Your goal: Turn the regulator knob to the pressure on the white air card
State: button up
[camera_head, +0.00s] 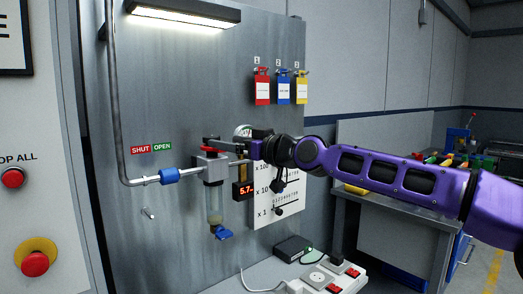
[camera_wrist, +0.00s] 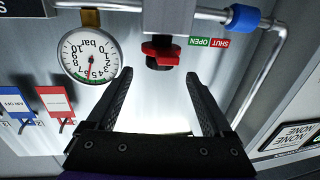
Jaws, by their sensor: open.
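The regulator's red knob (camera_wrist: 163,50) shows upside down in the wrist view, with a dark round part beside it. In the head view the regulator (camera_head: 213,165) has a clear bowl below and the knob is mostly hidden by my gripper. My gripper (camera_wrist: 160,78) is open, its two dark fingers on either side of the knob's line and apart from it. It also shows in the head view (camera_head: 226,141), at the regulator's top. I cannot tell which card is the white air card.
A white panel (camera_head: 283,207) with x10 and x1 rows hangs right of the regulator, beside a red 5.7 display (camera_head: 243,190). Red, blue and yellow tags (camera_head: 284,90) hang above. A blue-collared pipe (camera_head: 169,176) runs left. A bench (camera_head: 400,205) stands right.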

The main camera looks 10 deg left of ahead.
jog(key=v, duration=1)
jog(key=shift+s, duration=0.15)
